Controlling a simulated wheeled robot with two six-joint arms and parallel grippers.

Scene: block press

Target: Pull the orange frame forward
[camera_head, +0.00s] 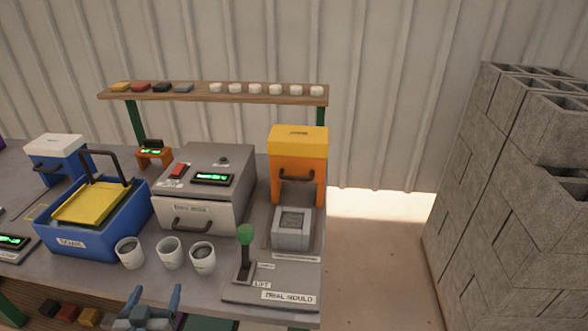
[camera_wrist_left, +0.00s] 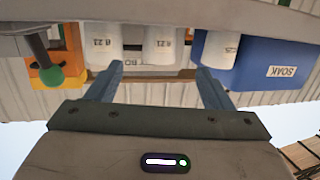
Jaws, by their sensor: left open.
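The orange frame (camera_head: 297,178), with a yellow top and a dark handle on its front, stands at the back right of the bench, behind the grey mould block (camera_head: 292,228). An orange part (camera_wrist_left: 72,42), apparently the same frame, shows at the left of the upside-down left wrist view, partly behind the green-knobbed lever. My left gripper (camera_head: 155,294) is at the bottom of the head view, near the bench's front edge, well to the front left of the frame. In the left wrist view its fingers (camera_wrist_left: 159,78) are apart with nothing between them. My right gripper is not in view.
The lever with a green knob (camera_head: 245,236) stands in front left of the mould block. Several white cups (camera_head: 170,254) line the bench front. A blue SOAK bin (camera_head: 95,235) with a yellow tray and a grey oven box (camera_head: 203,190) stand left. Grey blocks (camera_head: 510,190) are stacked right.

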